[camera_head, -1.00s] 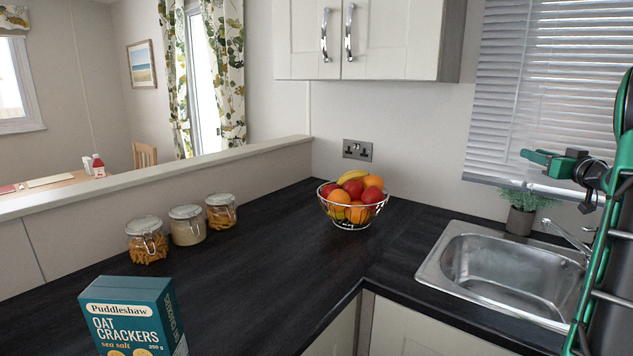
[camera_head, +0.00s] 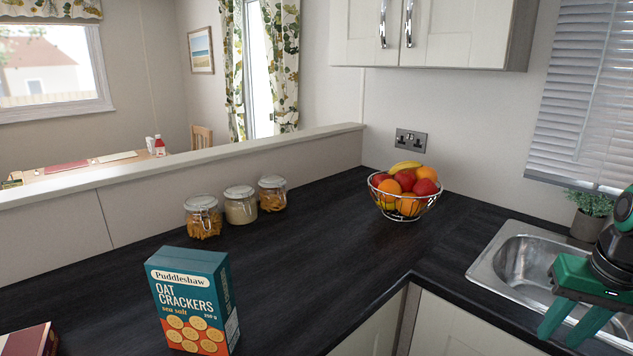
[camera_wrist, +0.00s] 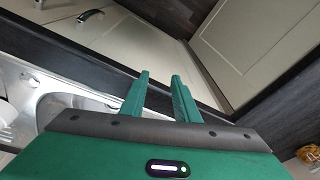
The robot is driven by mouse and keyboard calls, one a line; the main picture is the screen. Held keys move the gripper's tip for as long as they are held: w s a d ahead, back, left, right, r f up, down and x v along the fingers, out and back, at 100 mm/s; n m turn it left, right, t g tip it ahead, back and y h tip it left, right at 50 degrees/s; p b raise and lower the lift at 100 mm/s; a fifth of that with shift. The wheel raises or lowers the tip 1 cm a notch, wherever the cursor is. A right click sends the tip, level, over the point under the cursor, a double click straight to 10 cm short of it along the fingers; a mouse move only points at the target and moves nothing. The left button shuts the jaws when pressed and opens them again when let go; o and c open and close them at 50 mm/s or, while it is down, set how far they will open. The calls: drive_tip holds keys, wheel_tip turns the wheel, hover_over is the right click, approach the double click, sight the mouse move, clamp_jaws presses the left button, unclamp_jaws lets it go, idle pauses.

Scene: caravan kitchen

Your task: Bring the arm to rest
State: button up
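My gripper (camera_head: 558,338) is green, at the right edge of the head view, in front of the sink (camera_head: 487,270) with its fingers pointing down. In the wrist view its two fingers (camera_wrist: 160,76) stand apart with nothing between them. They show against the counter edge and pale cabinet fronts. The gripper is open and empty. Most of my arm is cut off by the right edge of the head view.
The dark worktop (camera_head: 310,245) carries a cracker box (camera_head: 190,300), several fruits in a wire bowl (camera_head: 380,205) and three glass jars (camera_head: 240,208). A potted plant (camera_head: 588,222) stands behind the sink. Wall cupboards (camera_head: 450,35) hang above. Part of another box (camera_head: 30,340) shows at lower left.

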drive_tip(key=s+a+f+m+g, duration=0.1)
drive_tip(key=s+a+g, duration=0.1)
drive_tip(key=s, duration=0.6)
drive_tip(key=shift+s+a+f, duration=0.3)
drive_tip(key=shift+a+f, duration=0.1)
drive_tip(key=shift+a, duration=0.2)
drive_tip(key=shift+w+f, duration=0.25)
drive_tip(key=shift+w, duration=0.4)
